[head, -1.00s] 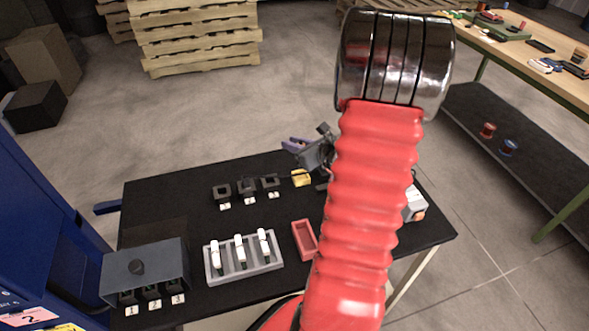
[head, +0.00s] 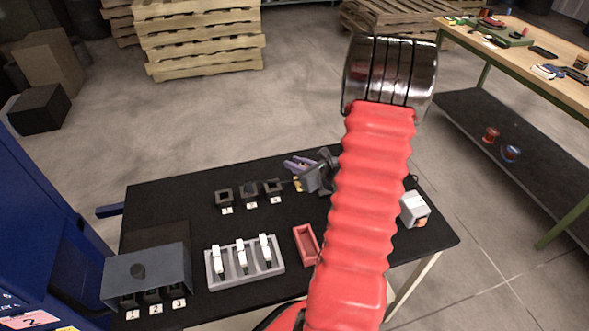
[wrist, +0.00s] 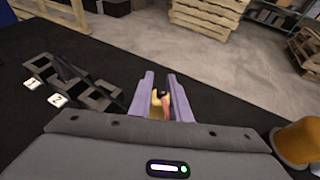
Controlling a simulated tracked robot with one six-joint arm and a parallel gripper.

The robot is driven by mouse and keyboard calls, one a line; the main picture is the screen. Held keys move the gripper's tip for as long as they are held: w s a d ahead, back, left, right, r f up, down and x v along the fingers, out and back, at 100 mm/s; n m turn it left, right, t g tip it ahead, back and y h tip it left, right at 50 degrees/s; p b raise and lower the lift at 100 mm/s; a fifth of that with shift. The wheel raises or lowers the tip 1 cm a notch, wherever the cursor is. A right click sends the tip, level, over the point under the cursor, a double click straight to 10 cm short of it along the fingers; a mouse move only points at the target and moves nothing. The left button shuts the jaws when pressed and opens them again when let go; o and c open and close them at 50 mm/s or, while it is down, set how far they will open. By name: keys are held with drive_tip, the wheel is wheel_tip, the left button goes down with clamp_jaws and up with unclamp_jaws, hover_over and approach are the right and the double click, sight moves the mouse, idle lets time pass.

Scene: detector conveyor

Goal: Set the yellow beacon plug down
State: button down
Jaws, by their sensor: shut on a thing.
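My gripper (head: 298,164), with purple fingers, is low over the back right part of the black table. It also shows in the wrist view (wrist: 161,98), its fingers shut on the yellow beacon plug (wrist: 159,104), seen between them with a dark spot on top. In the head view a small yellow part of the plug (head: 298,185) shows just below the fingers; the rest is hidden by my gripper. I cannot tell whether the plug's underside touches the table.
Several dark sockets (head: 248,188) with number labels stand to the left. In front are a grey rack (head: 270,270) with white tubes, a red tray (head: 313,256) and a grey-blue box (head: 150,268). A white box (head: 413,207) is right of my arm. Bare table (head: 170,200) lies far left.

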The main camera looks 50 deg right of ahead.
drive_tip(key=shift+f, duration=1)
drive_tip(key=c, duration=1.7)
unclamp_jaws()
drive_tip(key=shift+f, duration=0.1)
drive_tip(key=shift+o, duration=0.2)
drive_tip(key=v, duration=1.2)
